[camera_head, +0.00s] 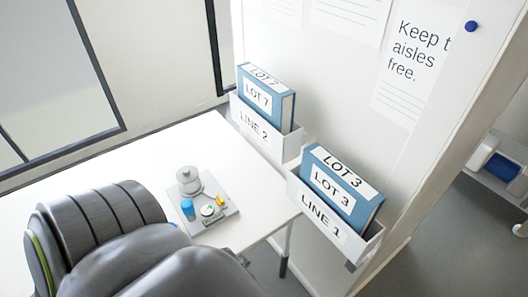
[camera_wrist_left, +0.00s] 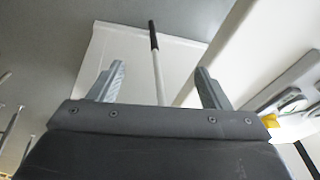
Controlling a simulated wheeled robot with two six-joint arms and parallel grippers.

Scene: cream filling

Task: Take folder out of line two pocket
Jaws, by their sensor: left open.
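A blue folder labelled LOT 7 (camera_head: 264,100) stands upright in the white wall pocket labelled LINE 2 (camera_head: 254,127). Its upper part sticks out above the pocket; its lower part is hidden. A second blue folder labelled LOT 3 (camera_head: 331,186) stands in the pocket labelled LINE 1 (camera_head: 320,219), nearer and to the right. My left gripper (camera_wrist_left: 159,76) shows in the left wrist view with its two fingers apart and nothing between them. Neither folder can be made out in that view. The head view shows dark arm parts at lower left but no fingers. My right gripper is not in view.
A white table (camera_head: 120,157) stands below the pockets. On it a grey tray (camera_head: 222,221) holds a grey lidded pot (camera_head: 190,184), a blue cup (camera_head: 187,208) and small items. Notices hang on the wall (camera_head: 300,80). A shelf (camera_head: 497,165) stands at far right.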

